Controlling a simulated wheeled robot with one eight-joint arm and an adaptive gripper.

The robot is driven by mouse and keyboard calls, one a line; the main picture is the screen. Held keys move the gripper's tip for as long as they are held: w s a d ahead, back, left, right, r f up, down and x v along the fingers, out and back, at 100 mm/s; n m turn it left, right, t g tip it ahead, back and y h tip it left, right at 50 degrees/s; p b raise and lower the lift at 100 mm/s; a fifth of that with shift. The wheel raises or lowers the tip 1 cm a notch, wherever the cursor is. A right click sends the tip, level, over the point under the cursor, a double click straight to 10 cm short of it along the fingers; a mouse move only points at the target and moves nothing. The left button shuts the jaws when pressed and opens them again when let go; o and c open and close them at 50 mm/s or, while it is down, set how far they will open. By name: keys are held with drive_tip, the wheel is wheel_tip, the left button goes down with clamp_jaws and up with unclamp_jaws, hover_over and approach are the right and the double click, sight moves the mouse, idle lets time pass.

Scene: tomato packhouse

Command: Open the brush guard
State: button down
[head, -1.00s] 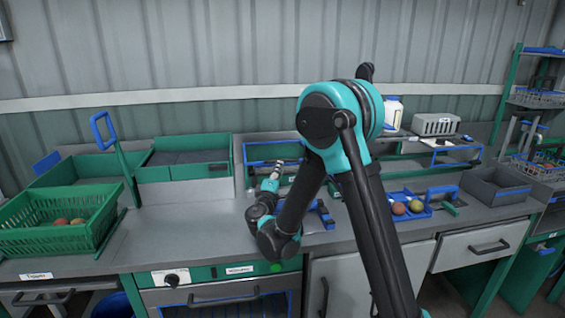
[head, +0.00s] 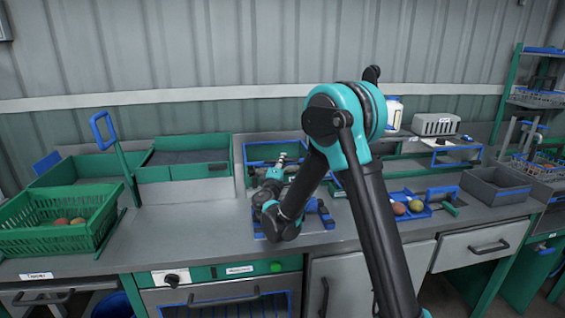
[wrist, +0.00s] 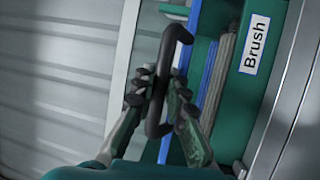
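The brush guard's handle (wrist: 161,88) is a black bar with bent ends, in the middle of the wrist view. My gripper (wrist: 158,92) has its two dark fingers drawn in on either side of the bar, shut on it. Beside it, to the right, are a blue strip (wrist: 217,65), a grey ribbed part and a green panel (wrist: 275,20) with a white "Brush" label (wrist: 257,44). In the head view my gripper (head: 280,160) is at the blue-edged green unit (head: 262,153) at the back of the bench; my arm hides part of it.
A green crate (head: 50,238) with tomatoes and green trays (head: 185,142) stand on the left. A blue holder (head: 418,213) with round fruit and a grey bin (head: 495,188) are on the right. The bench (head: 190,225) left of my arm is clear.

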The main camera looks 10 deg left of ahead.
idle(0.4)
drive_tip(key=shift+r, duration=0.75)
drive_tip(key=w+a+r+n+g, duration=0.1)
drive_tip(key=w+r+g, duration=0.2)
drive_tip(key=r, duration=0.3)
drive_tip(key=w+a+r+n+g, duration=0.1)
drive_tip(key=w+r+g, duration=0.15)
drive_tip(key=r, duration=0.45)
drive_tip(key=w+a+r+g, duration=0.2)
drive_tip(key=w+r, duration=0.2)
drive_tip(key=w, duration=0.3)
drive_tip(key=w+a+r+n+g, duration=0.1)
drive_tip(key=w+r+g, duration=0.1)
drive_tip(key=w+r, duration=0.3)
drive_tip(key=shift+w+a+r, duration=0.15)
drive_tip(key=shift+w+a, duration=0.25)
drive_tip(key=shift+w, duration=0.8)
drive_tip(key=shift+g, duration=0.25)
drive_tip(key=c, duration=1.8)
unclamp_jaws()
